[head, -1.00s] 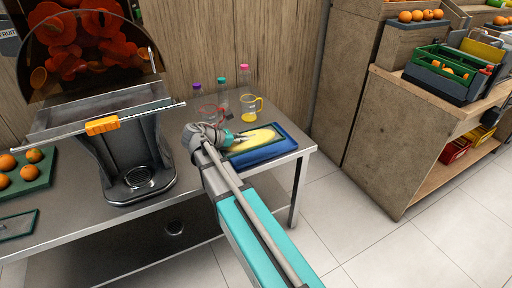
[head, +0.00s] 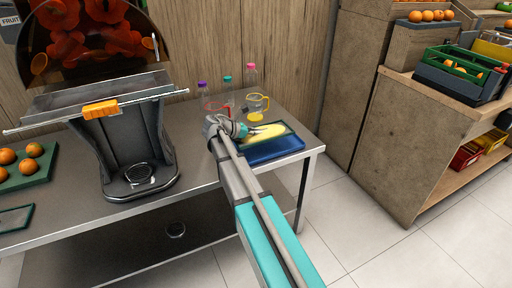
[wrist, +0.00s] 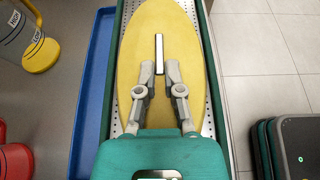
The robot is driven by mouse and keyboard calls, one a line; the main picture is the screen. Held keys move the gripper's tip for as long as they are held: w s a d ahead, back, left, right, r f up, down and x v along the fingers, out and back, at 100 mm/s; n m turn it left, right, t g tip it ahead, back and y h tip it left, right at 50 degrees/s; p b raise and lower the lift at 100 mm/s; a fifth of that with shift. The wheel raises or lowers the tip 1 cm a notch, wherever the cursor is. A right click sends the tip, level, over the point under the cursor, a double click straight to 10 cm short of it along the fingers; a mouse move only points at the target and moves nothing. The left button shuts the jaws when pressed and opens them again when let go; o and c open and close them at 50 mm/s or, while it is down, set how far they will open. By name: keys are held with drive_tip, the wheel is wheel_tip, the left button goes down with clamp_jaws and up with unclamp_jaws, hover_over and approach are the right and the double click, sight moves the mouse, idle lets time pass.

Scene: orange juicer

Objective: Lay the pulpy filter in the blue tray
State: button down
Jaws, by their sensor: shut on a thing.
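The pulpy filter is a long green-framed perforated plate (wrist: 209,125) under a thick yellow oval of pulp (wrist: 158,18). My gripper (wrist: 161,72) is shut on the filter, at a small upright bar in its middle. In the head view the filter's pulp (head: 267,131) shows over the back part of the blue tray (head: 272,152), whose front part is bare. In the wrist view the blue tray (wrist: 90,90) shows along the filter's left side. The filter hides the rest, and I cannot tell whether they touch.
A yellow-handled jug (head: 257,105), a red-handled jug (head: 217,107) and several capped bottles stand behind the tray. The juicer (head: 135,155) stands to the left. The table's right edge (head: 315,152) is close to the tray, with floor beyond.

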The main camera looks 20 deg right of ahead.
drive_tip(key=shift+w+d+f+b, duration=0.35)
drive_tip(key=shift+w+f+b, duration=0.15)
drive_tip(key=shift+f, duration=0.2)
drive_tip(key=shift+w+d+f+b, duration=0.35)
drive_tip(key=shift+w+f+b, duration=0.15)
drive_tip(key=shift+f, duration=0.2)
drive_tip(key=shift+f, duration=0.1)
drive_tip(key=shift+w+d+f+b, duration=0.3)
drive_tip(key=shift+f+b, duration=0.2)
drive_tip(key=shift+b, duration=0.15)
drive_tip(key=shift+f+b, duration=1.4)
drive_tip(key=shift+f, duration=0.1)
drive_tip(key=c, duration=0.8)
unclamp_jaws()
drive_tip(key=shift+o, duration=0.2)
